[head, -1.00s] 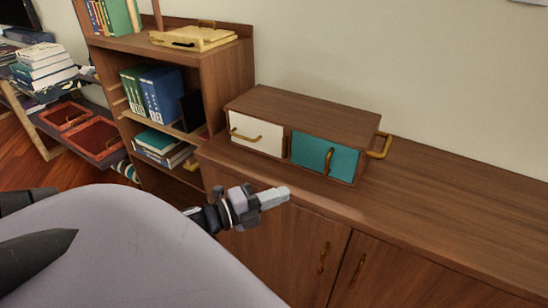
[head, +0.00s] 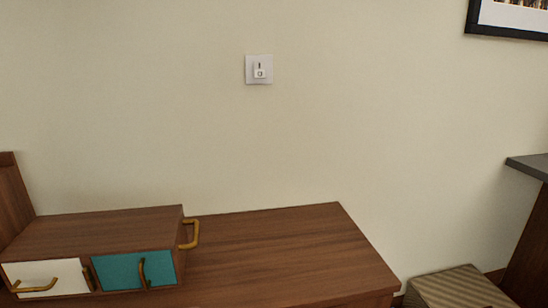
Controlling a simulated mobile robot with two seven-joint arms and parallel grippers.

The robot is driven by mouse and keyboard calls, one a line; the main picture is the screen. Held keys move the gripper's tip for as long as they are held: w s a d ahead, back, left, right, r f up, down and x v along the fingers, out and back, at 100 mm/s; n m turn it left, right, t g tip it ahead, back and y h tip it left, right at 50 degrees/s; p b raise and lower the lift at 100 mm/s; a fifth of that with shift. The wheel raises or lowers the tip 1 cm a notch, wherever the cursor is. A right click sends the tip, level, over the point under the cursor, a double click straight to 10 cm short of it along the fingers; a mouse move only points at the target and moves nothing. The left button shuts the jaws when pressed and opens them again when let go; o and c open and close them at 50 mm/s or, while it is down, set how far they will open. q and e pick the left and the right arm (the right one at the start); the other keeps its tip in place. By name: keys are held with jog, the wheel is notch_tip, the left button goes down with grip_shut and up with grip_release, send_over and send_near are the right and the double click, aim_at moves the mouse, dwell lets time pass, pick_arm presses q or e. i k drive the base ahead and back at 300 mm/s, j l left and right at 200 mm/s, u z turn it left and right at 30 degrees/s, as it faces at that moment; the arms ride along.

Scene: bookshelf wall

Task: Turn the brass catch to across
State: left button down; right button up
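A low wooden box (head: 100,230) sits on the cabinet top at the lower left. Its front has a white panel (head: 60,274) with a level brass handle (head: 36,286) and a teal panel (head: 115,272) with an upright brass handle (head: 143,274). A small brass piece (head: 88,277) sits between the panels, roughly upright; it may be the catch, but it is too small to be sure. A brass side handle (head: 192,234) is on the box's right end. Neither of my grippers is in view.
The wooden cabinet top (head: 285,250) is bare right of the box. A white wall switch (head: 259,69) is above. A striped box (head: 455,289) stands at the lower right, below a dark shelf edge (head: 530,165). A framed picture (head: 510,18) hangs upper right.

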aim_at(87, 275)
jog(key=u, duration=1.3)
